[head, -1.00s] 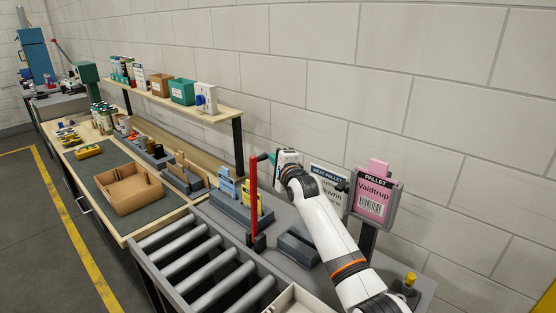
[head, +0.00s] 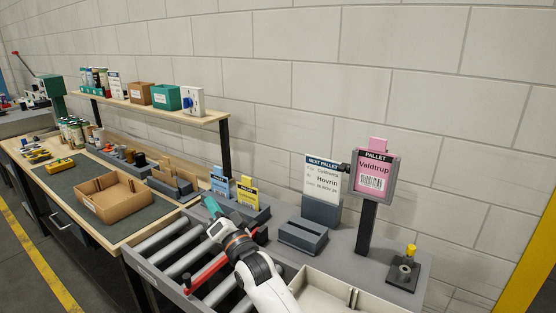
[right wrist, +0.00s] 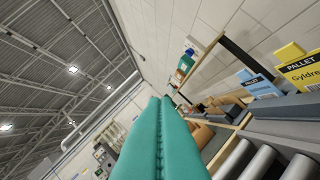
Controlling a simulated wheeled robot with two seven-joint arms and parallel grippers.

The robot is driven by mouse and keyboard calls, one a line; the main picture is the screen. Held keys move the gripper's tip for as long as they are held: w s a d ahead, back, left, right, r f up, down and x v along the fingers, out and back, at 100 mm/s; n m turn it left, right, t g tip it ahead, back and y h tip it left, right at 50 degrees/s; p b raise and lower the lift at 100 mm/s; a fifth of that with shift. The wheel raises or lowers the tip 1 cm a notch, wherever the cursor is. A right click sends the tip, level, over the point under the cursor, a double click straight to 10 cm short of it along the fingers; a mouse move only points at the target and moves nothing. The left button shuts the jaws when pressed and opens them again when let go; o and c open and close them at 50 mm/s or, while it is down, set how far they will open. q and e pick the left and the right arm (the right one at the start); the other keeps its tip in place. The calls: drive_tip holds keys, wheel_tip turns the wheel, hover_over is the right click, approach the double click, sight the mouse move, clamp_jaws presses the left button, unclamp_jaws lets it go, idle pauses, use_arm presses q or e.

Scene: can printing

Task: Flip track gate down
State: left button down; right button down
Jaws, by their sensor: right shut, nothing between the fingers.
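The red track gate (head: 207,271) lies low across the grey rollers of the conveyor (head: 155,243). Its free end reaches the conveyor's near side, and its hinge end is hidden behind my right arm. My right gripper (head: 211,205) is just above the far part of the conveyor, beyond the gate bar, with its teal fingers pointing up and to the left. The fingers are pressed together and empty, as the right wrist view (right wrist: 160,102) also shows. My left gripper is not in view.
A pale tray (head: 330,292) lies right of my arm. Behind stand a grey holder (head: 302,236), the "Next pallet" card (head: 323,182), and the pink Valdtrup pallet sign (head: 373,176) on a post. A cardboard box (head: 114,201) is on the workbench at left.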

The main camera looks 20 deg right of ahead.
drive_tip(key=s+a+f+n+y+b, duration=0.1)
drive_tip(key=s+a+f+n+b, duration=0.1)
drive_tip(key=f, duration=0.2)
drive_tip(key=s+a+f+n+y+b, duration=0.1)
drive_tip(key=a+f+n+b, duration=0.1)
drive_tip(key=f, duration=0.3)
drive_tip(key=shift+s+a+f+b, duration=0.2)
drive_tip(key=shift+s+a+b, duration=0.2)
drive_tip(key=shift+a+b, duration=0.4)
drive_tip(key=b+v, duration=0.1)
drive_tip(key=v, duration=0.6)
drive_tip(key=shift+s+f, duration=0.15)
drive_tip(key=shift+s, duration=0.1)
